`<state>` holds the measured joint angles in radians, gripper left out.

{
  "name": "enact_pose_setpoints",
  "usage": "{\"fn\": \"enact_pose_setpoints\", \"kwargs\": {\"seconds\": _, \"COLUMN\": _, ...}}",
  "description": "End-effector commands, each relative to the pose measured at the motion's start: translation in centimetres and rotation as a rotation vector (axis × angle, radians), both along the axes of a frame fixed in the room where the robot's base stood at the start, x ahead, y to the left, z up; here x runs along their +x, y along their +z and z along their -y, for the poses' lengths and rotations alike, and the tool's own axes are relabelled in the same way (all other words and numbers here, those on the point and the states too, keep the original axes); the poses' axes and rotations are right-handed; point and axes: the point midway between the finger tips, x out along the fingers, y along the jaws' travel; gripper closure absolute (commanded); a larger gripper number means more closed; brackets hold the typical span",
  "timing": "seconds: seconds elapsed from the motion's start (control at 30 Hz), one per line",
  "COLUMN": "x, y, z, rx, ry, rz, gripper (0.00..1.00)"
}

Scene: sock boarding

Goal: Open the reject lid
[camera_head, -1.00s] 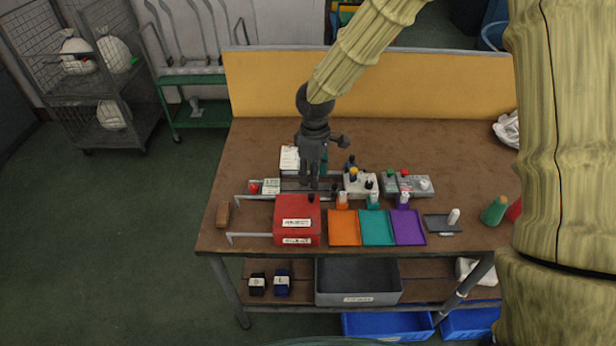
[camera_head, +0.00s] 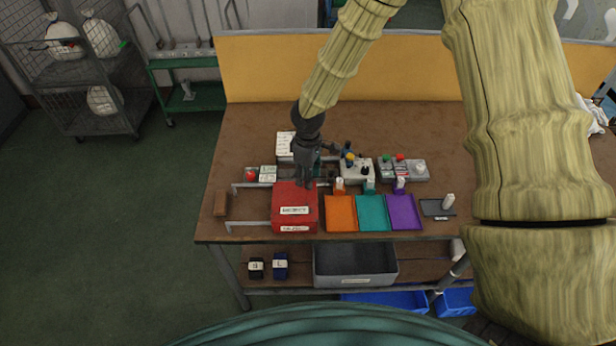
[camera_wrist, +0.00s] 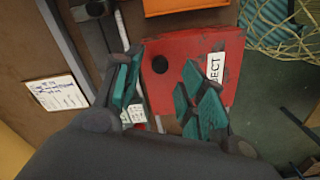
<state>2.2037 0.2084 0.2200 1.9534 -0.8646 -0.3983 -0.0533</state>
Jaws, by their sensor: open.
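The red reject box (camera_head: 290,200) stands at the front left of the workbench, its lid down. In the wrist view the red lid (camera_wrist: 190,45) carries a round black knob (camera_wrist: 160,64) and a white label ending in "JECT" (camera_wrist: 214,67). My gripper (camera_head: 306,184) is over the back right corner of the box and hides the knob in the head view. In the wrist view my gripper (camera_wrist: 162,88) is open, with its teal fingers on either side of the knob's line. I cannot tell whether the fingers touch the lid.
Orange (camera_head: 341,213), teal (camera_head: 373,213) and purple (camera_head: 405,212) trays stand right of the box. A button panel (camera_head: 403,169) is behind them. A white card (camera_head: 284,145) is behind the gripper.

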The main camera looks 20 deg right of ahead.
Motion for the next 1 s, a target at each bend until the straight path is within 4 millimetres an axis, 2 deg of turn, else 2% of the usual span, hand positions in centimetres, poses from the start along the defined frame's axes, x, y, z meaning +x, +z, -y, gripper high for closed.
{"fn": "enact_pose_setpoints", "kwargs": {"seconds": 0.3, "x": 0.0, "y": -2.2, "z": 0.0, "rx": 0.000, "ry": 0.002, "rz": 0.000, "gripper": 0.59}}
{"fn": "enact_pose_setpoints", "kwargs": {"seconds": 0.67, "x": 0.0, "y": -2.4, "z": 0.0, "rx": -0.001, "ry": 0.002, "rz": 0.001, "gripper": 0.59}}
{"fn": "enact_pose_setpoints", "kwargs": {"seconds": 0.8, "x": 0.0, "y": -2.4, "z": 0.0, "rx": -0.001, "ry": 0.002, "rz": 0.001, "gripper": 0.85}}
{"fn": "enact_pose_setpoints", "kwargs": {"seconds": 0.9, "x": 0.0, "y": -2.4, "z": 0.0, "rx": -0.001, "ry": 0.002, "rz": 0.001, "gripper": 1.00}}
{"fn": "enact_pose_setpoints", "kwargs": {"seconds": 1.0, "x": 0.1, "y": -2.4, "z": 0.0, "rx": -0.001, "ry": 0.002, "rz": 0.001, "gripper": 1.00}}
